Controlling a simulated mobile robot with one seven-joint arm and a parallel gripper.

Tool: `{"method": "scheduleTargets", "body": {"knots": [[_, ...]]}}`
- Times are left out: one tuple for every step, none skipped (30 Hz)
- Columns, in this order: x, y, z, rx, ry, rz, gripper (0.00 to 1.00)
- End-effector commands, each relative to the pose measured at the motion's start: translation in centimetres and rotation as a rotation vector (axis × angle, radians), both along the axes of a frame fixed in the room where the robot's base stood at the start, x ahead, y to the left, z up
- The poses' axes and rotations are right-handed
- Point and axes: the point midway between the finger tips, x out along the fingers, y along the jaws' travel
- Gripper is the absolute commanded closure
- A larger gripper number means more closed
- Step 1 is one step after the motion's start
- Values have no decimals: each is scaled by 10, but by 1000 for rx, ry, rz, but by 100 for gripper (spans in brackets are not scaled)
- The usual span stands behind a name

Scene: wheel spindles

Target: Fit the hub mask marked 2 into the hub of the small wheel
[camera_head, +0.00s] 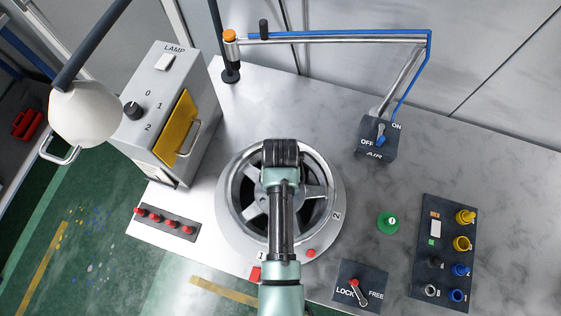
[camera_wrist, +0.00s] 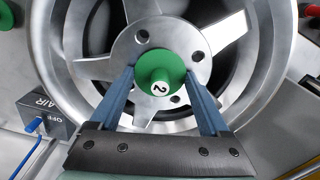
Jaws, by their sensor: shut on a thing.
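The green round hub mask marked 2 (camera_wrist: 160,68) is between the fingertips of my gripper (camera_wrist: 160,80) in the wrist view, with its number facing the camera. My gripper is shut on it. The silver spoked wheel (camera_wrist: 66,62) lies behind it, and the mask is in front of the hub, which it hides. I cannot tell whether the mask touches the hub or is above it. In the head view the wheel (camera_head: 233,192) lies under my gripper (camera_head: 281,155), whose hand hides the mask and the hub. Only this one wheel shows.
Another green round piece (camera_head: 388,222) lies right of the wheel. The AIR switch box (camera_head: 376,140), LOCK/FREE lever panel (camera_head: 360,287) and connector panel (camera_head: 443,250) surround it. A lamp box (camera_head: 170,115) stands left; a jointed pipe (camera_head: 330,38) spans the back.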

Motion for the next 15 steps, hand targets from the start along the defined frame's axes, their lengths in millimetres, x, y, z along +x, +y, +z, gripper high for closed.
{"method": "scheduleTargets", "body": {"knots": [[-9,3,-15,5,19,2,74],[-9,3,-16,6,20,2,74],[-9,3,-17,6,20,3,74],[-9,3,-18,6,20,3,74],[-9,3,-19,6,20,3,74],[-9,3,-19,6,20,3,74],[-9,3,-19,7,20,3,74],[-9,3,-19,7,20,3,18],[-9,3,-19,7,20,3,11],[-9,3,-19,7,20,3,6],[-9,3,-19,7,20,3,0],[-9,3,-19,7,20,3,0],[-9,3,-19,7,20,4,0],[-9,3,-18,8,20,4,0],[-9,3,-17,8,20,4,0]]}}
